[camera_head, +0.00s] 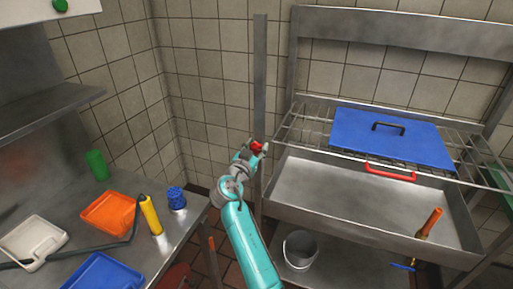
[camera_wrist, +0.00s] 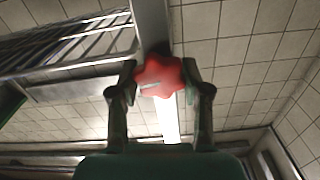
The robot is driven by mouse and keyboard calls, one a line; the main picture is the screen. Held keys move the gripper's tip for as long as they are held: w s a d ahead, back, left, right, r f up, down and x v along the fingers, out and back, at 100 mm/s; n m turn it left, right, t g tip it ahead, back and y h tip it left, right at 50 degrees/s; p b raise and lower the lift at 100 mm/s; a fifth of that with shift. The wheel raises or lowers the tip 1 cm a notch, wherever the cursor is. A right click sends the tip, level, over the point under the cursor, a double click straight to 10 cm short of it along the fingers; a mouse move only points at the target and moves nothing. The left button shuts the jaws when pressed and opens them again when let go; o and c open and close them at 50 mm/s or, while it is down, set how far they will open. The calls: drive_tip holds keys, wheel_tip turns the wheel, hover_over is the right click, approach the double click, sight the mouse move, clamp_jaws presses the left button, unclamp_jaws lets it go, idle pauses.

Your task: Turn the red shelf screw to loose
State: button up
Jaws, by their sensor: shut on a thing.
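The red shelf screw (camera_head: 256,147) is a star-shaped knob at the left front post of the metal shelf (camera_head: 300,122). In the wrist view the red knob (camera_wrist: 160,75) sits between my two fingers, with a pale mark on its face. My gripper (camera_head: 254,152) is shut on the knob, one finger on each side; it also shows in the wrist view (camera_wrist: 160,85). The knob's back, where it meets the post (camera_wrist: 152,25), is hidden.
A blue lidded board (camera_head: 390,140) with a black handle lies on the wire rack above a steel sink (camera_head: 350,190). A bucket (camera_head: 300,250) stands below. The left counter (camera_head: 130,185) holds an orange tray (camera_head: 108,213), a yellow bottle (camera_head: 151,215) and a blue item (camera_head: 176,198).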

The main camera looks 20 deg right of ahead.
drive_tip(key=shift+n, duration=1.4)
drive_tip(key=o, duration=1.2)
drive_tip(key=shift+a, duration=0.1)
drive_tip(key=v, duration=1.2)
